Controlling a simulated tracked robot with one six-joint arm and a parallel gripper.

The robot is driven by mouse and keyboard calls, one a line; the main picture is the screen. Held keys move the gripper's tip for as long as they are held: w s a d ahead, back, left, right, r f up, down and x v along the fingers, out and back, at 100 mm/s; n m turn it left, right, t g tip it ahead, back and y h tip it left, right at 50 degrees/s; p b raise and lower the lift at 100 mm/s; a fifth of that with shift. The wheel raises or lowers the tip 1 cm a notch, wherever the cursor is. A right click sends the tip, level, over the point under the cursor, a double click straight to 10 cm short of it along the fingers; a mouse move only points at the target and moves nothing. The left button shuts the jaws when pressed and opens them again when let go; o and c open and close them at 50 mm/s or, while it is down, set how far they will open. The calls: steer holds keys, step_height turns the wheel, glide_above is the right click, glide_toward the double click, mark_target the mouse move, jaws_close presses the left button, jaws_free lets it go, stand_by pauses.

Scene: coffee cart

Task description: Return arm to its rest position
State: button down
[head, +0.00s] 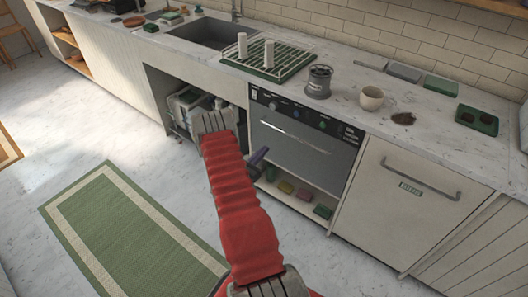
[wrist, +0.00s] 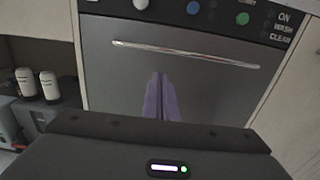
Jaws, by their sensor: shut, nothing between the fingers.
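My red arm (head: 236,200) reaches out from the bottom of the head view toward the dishwasher (head: 303,140). The door is shut. I cannot tell the exact gap between fingertips and door.
The counter above holds a drying rack (head: 268,62), a dark grey canister (head: 318,82) and a cream cup (head: 371,98). An open bay (head: 165,82) left of the dishwasher holds grey equipment. A green rug (head: 130,235) lies on the floor at left.

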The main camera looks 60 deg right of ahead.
stand_by(0.4)
steer(key=s+a+f+m+g+y, duration=0.3)
steer(key=s+a+f+g, duration=0.1)
steer(key=s, duration=0.4)
steer(key=s+a+r+m+g+y, duration=0.3)
steer(key=s+a+r+m+y, duration=0.1)
steer(key=a+r+m, duration=0.1)
steer(key=w+a+r+m+t+y, duration=0.2)
steer(key=a+r+m+y, duration=0.1)
steer(key=a+r, duration=0.65)
steer(key=w+a+r+m+t+y, duration=0.3)
steer(key=a+r, duration=0.4)
steer(key=a, duration=0.6)
steer(key=w+a+r+m+t+y, duration=0.2)
steer(key=a+r+m+y, duration=0.15)
steer(key=a+r, duration=0.65)
steer(key=s+a+r+t+y, duration=0.1)
steer(key=s+a+r+t, duration=0.1)
steer(key=a+r+t, duration=0.5)
steer(key=a+r, duration=0.5)
steer(key=a, duration=0.4)
steer(key=shift+s+a+n, duration=0.15)
steer(key=shift+s+n, duration=0.15)
steer(key=shift+n, duration=0.05)
